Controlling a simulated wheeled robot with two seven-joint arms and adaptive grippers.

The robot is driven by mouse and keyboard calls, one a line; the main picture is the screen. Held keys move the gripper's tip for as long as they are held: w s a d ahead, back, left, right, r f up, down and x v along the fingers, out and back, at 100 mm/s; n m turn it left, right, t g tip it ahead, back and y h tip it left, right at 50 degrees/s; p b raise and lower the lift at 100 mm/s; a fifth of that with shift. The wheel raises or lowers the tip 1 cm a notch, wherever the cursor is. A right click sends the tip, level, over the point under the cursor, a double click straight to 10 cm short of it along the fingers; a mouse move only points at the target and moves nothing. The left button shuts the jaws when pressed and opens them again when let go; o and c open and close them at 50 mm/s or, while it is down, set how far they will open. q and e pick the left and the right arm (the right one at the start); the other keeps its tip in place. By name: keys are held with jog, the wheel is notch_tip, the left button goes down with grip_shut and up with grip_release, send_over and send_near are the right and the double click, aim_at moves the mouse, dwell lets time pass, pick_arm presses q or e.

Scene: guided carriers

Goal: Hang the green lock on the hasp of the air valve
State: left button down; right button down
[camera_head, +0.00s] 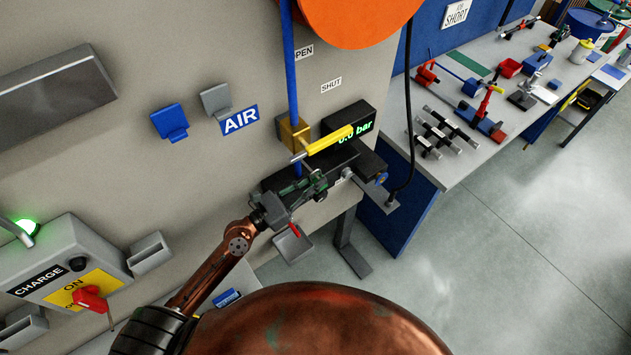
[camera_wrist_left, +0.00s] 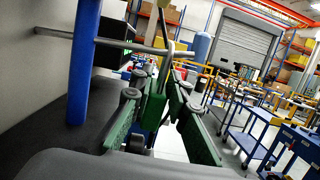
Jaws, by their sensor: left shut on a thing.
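The air valve (camera_head: 294,133) has a brass body on a blue pipe (camera_head: 291,70), and its yellow handle (camera_head: 330,140) points to the right. A thin grey bar, apparently the hasp (camera_head: 298,157), sticks out below the handle; a grey bar (camera_wrist_left: 130,45) also crosses the left wrist view beside the blue pipe (camera_wrist_left: 84,65). My left gripper (camera_head: 312,184) is just below the handle, shut on the green lock (camera_wrist_left: 154,108). The lock is mostly hidden in the head view. Its grey shackle rises near the bar; I cannot tell whether it passes around it. My right gripper is out of view.
A dark gauge box (camera_head: 350,122) reading 0.0 bar stands close behind the handle. A grey bracket (camera_head: 370,187) and a small grey tray (camera_head: 293,243) are near my gripper. An orange disc (camera_head: 355,18) hangs above. Blue and grey holders are left of it.

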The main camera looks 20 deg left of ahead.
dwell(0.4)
pick_arm(q)
jog(key=c, duration=1.8)
grip_release()
jog(key=shift+o, duration=0.2)
jog(key=shift+v, duration=0.95)
jog(key=v, duration=1)
